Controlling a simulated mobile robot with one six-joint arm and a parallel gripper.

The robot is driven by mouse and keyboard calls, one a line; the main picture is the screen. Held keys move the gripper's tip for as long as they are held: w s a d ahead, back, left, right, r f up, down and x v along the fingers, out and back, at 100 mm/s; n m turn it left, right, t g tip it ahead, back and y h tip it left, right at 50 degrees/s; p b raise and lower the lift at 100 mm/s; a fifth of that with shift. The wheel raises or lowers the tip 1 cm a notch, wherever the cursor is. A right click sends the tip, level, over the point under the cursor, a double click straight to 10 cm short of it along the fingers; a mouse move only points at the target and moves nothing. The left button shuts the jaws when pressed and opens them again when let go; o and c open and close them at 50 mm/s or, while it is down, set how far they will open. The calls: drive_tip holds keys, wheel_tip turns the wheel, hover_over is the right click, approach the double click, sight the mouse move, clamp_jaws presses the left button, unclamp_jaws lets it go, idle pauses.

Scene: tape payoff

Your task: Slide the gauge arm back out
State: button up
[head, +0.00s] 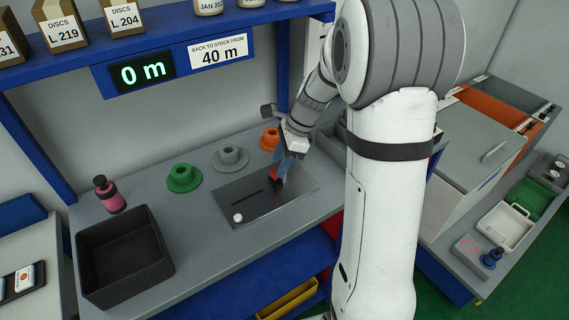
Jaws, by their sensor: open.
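A dark metal plate (295,193) with a long slot lies on the grey bench. A small white round knob (238,217) sits near its left front end. A small red part (274,174) is at the plate's back right, at the fingertips of my gripper (281,170). I cannot tell for sure which part is the gauge arm. My gripper points down over the plate with blue fingers, open; whether the fingers touch the red part cannot be told.
A green spool (184,178), a grey spool (230,157) and an orange spool (269,138) stand behind the plate. A black bin (155,240) and a pink bottle (110,196) are at left. A blue shelf (75,47) overhangs the bench's back.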

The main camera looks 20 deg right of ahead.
drive_tip(key=shift+x, duration=1.05)
drive_tip(key=shift+c, duration=0.2)
drive_tip(key=shift+r, duration=0.15)
clamp_jaws()
